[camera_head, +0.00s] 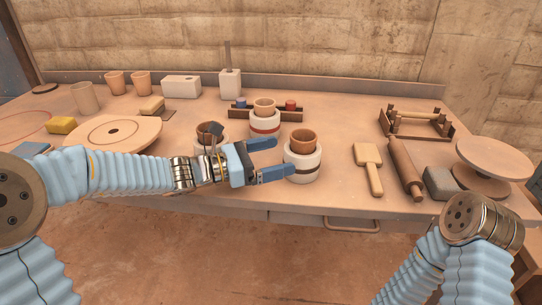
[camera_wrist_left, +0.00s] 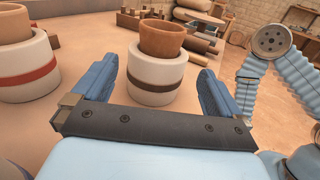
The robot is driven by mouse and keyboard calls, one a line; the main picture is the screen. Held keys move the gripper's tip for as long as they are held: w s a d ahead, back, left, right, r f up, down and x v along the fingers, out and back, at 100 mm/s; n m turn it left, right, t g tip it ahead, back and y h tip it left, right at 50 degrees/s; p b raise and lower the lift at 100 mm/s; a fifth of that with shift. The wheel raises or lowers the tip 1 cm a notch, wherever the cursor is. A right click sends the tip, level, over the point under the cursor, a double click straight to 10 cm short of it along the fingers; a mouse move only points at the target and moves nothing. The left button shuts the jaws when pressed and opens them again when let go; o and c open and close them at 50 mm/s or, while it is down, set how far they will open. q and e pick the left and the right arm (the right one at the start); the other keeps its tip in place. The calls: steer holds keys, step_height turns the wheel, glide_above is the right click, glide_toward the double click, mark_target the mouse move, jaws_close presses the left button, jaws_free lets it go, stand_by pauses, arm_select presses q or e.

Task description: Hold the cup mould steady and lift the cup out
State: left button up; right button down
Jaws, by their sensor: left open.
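A white cup mould with a dark brown band (camera_head: 303,165) stands upright near the front middle of the table. A terracotta cup (camera_head: 303,141) sits in it with its upper part showing above the rim. My left gripper (camera_head: 281,160) is open, with its blue fingers reaching toward the mould from the left. In the left wrist view, the banded mould (camera_wrist_left: 159,84) and its cup (camera_wrist_left: 162,38) stand between and a little beyond the open fingers; I cannot tell whether they touch. My right gripper is out of view; only part of my right arm shows.
A red-banded mould with a cup (camera_head: 265,124) stands behind, and another mould with a cup (camera_head: 210,134) is partly hidden by my left gripper. A wooden paddle (camera_head: 368,168), rolling pin (camera_head: 404,168), grey block (camera_head: 438,184) and turntable (camera_head: 494,158) lie to the right.

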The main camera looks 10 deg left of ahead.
mark_target(302, 150)
arm_select(q)
steer(key=x, duration=0.7)
steer(key=shift+w+d+f, duration=0.1)
steer(key=shift+w, duration=0.1)
steer(key=c, duration=1)
steer(key=shift+c, duration=0.2)
